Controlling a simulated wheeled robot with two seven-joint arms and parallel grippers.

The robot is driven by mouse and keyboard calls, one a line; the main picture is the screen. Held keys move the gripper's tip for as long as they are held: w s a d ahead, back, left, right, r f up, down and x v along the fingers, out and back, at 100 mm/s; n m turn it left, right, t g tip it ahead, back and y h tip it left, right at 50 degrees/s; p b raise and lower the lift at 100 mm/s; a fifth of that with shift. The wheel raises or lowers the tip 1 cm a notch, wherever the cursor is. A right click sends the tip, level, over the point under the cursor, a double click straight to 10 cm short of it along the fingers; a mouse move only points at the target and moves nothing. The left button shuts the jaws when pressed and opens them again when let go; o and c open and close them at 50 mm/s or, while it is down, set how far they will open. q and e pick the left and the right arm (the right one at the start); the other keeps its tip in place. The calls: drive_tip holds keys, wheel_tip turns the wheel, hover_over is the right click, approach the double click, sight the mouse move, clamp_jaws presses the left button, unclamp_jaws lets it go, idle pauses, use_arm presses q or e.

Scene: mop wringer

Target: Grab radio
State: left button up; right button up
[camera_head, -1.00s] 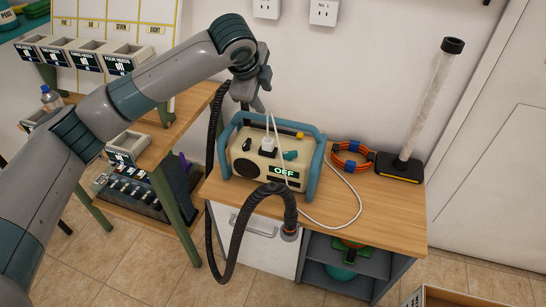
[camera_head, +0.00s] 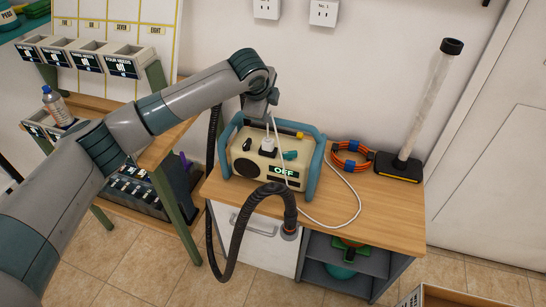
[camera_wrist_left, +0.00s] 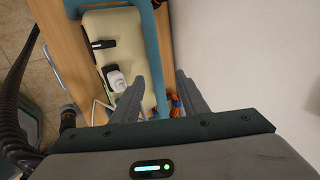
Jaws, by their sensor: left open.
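The radio (camera_head: 242,168) is a cream box with teal handle bars and a display reading OFF. It stands upright on a small wooden-topped cabinet; a white plug sits on its top. My left gripper (camera_head: 268,112) is above the radio's back edge, close to the wall, pointing down. In the left wrist view the radio (camera_wrist_left: 127,54) lies mostly left of my open, empty fingers (camera_wrist_left: 168,75). My right gripper is not in view.
A black hose (camera_head: 226,240) loops in front of the cabinet (camera_head: 390,220). A white cable (camera_head: 352,192) runs from the plug over the top. Orange coiled cable (camera_head: 350,158) and an upright clear tube (camera_head: 430,105) on a black base stand right of the radio. The wall is close behind.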

sight(275, 120)
use_arm(q)
drive_tip(key=f, duration=0.1)
drive_tip(key=w+d+f, duration=0.1)
drive_tip(key=f, duration=0.2)
drive_tip(key=shift+w+d+f+p, duration=0.15)
drive_tip(key=shift+w+d+p, duration=0.1)
drive_tip(key=shift+p, duration=0.15)
drive_tip(key=shift+w+f, duration=0.15)
drive_tip(key=shift+f, duration=0.1)
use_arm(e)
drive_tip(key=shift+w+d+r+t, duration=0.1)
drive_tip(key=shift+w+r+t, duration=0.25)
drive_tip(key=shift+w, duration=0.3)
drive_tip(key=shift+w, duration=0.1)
